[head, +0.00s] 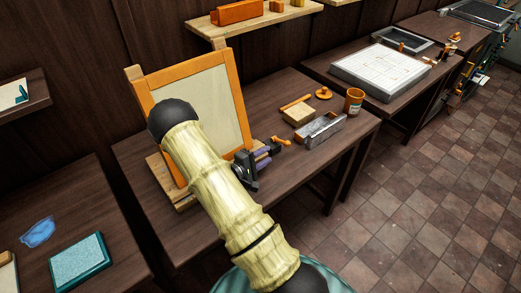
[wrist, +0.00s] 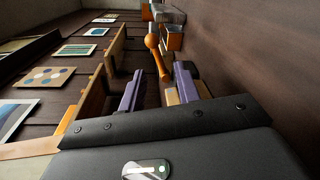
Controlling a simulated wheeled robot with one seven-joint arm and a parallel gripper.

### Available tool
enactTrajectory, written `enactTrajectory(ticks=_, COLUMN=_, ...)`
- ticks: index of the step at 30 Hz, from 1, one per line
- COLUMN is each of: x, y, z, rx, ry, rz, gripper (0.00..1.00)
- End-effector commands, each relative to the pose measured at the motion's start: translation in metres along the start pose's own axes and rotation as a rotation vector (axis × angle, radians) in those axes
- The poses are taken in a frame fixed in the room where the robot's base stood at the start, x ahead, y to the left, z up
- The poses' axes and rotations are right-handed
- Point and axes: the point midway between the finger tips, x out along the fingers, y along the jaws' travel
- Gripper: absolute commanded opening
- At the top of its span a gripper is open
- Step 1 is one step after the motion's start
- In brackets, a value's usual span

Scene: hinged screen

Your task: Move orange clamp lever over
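The orange clamp lever (head: 281,141) shows in the head view as a small piece at the lower right of the hinged screen (head: 205,105). The screen is an orange wooden frame with a pale panel, standing tilted up on its base. My gripper (head: 268,156), with purple fingers, is beside the lever. In the wrist view the lever (wrist: 156,55) has a round knob and a handle pointing toward my gripper (wrist: 161,70). The fingers are apart, with the handle's near end in line with the gap. I cannot tell whether they touch it.
A shelf (head: 255,25) hangs behind. Tiled floor is clear at right.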

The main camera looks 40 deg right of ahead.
Motion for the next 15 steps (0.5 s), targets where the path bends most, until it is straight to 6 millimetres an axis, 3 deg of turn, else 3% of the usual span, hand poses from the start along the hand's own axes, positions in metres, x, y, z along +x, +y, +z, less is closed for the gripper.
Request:
enactTrajectory(ticks=4, x=0.0026, y=-0.0016, z=0.014, rx=-0.101, ry=-0.087, rz=0.071, gripper=0.33)
enactTrajectory(ticks=15, x=0.0023, y=-0.0011, z=0.014, rx=-0.107, ry=-0.09, rz=0.076, gripper=0.33)
